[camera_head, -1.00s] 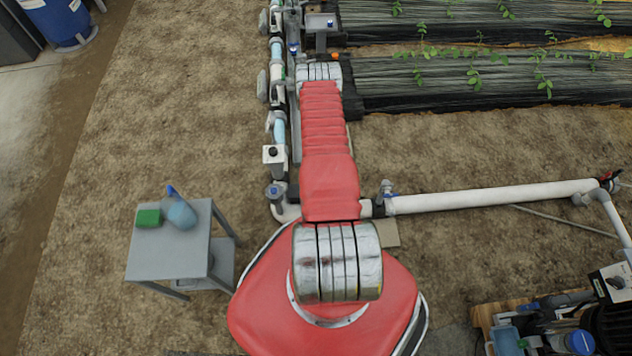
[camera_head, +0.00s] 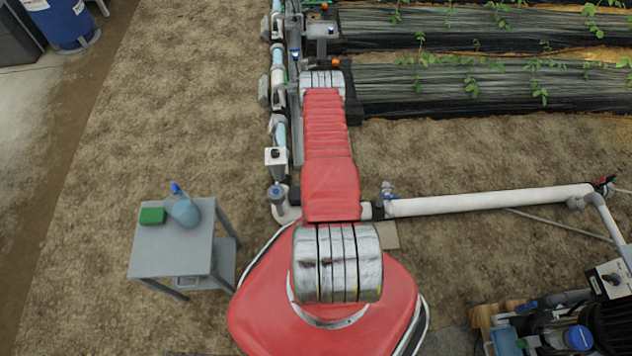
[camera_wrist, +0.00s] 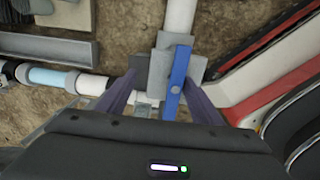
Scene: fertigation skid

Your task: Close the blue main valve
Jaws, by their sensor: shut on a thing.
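The blue valve handle (camera_wrist: 178,82) is a long flat lever in the wrist view. It sits on a grey valve body (camera_wrist: 158,68) and points roughly along the white pipe (camera_wrist: 181,15). My gripper (camera_wrist: 165,75) has its dark purple fingers on either side of the handle and is shut on it. Where the fingers touch the lever is hard to see. In the head view my arm covers the area beside the pipe corner, and my gripper cannot be made out there. A small blue lever (camera_head: 389,196) shows beside my arm on the white pipe; I cannot tell whether it is the same one.
A clear blue pipe (camera_wrist: 50,77) runs left in the wrist view. A grey side table (camera_head: 165,250) with a green block (camera_head: 152,215) and a blue spray bottle (camera_head: 183,208) stands at the left. Black-covered plant beds (camera_head: 480,85) lie at the back right. Bare soil surrounds the pipes.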

